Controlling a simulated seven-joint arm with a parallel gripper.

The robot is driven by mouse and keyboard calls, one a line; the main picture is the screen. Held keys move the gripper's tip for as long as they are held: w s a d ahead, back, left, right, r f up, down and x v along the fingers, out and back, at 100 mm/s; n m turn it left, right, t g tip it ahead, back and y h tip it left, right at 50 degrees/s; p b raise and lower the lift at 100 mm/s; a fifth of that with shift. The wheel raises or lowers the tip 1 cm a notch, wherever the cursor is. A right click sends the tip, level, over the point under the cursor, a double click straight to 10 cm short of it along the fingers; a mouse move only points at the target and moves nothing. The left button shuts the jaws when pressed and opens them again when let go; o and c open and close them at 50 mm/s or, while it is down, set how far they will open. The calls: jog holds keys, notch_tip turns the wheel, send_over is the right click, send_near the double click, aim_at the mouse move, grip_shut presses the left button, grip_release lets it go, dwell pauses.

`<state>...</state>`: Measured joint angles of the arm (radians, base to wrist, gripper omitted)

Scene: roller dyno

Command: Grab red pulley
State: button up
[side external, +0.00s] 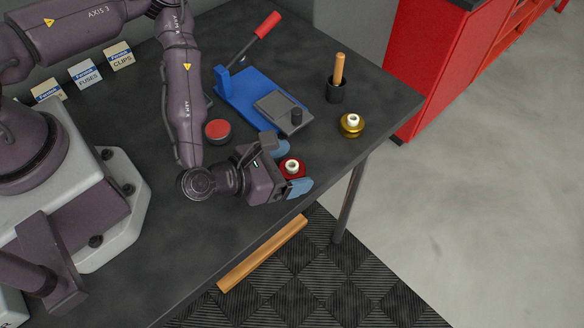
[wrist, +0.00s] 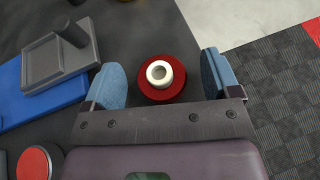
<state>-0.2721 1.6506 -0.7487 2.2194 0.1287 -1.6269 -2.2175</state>
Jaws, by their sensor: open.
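The red pulley (side external: 292,167) is a round red disc with a cream hub on top. It sits flat on the dark table near the front edge. In the wrist view the red pulley (wrist: 162,79) lies between the two blue fingertips, with gaps on both sides. My gripper (side external: 287,168) is open, its fingers on either side of the pulley and apart from it. It also shows in the wrist view (wrist: 163,82). Part of the pulley's near side is hidden by my gripper in the side view.
A blue press with a red-handled lever (side external: 246,90) stands behind my gripper. A gold pulley (side external: 351,125) and a dark holder with a wooden handle (side external: 337,85) stand to the right. A red-topped round tin (side external: 218,131) is near my arm. The table edge is close.

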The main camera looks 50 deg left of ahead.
jog(key=c, duration=1.1)
jog(key=shift+o, duration=0.2)
